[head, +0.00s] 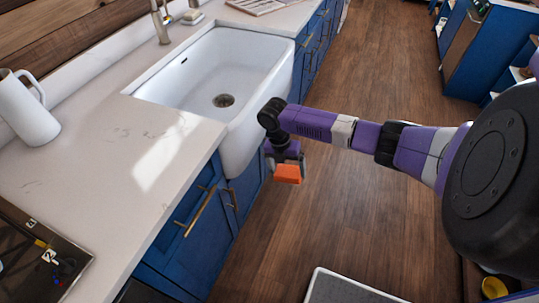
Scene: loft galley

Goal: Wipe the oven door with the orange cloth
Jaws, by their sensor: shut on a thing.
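My gripper (287,163) is shut on the orange cloth (287,174), which shows as a small orange block below the jaws. It hangs in the air over the wood floor, just right of the sink front and the blue cabinets. The oven door is not clearly in view; only a dark edge shows low down at the bottom, beside the blue cabinet. A dark cooktop (35,262) lies in the counter at the lower left.
A white sink (215,75) with a faucet is set in the pale counter (90,175). A white pitcher (25,110) stands at left. Blue cabinets (200,225) have brass handles. The floor (375,220) between is clear.

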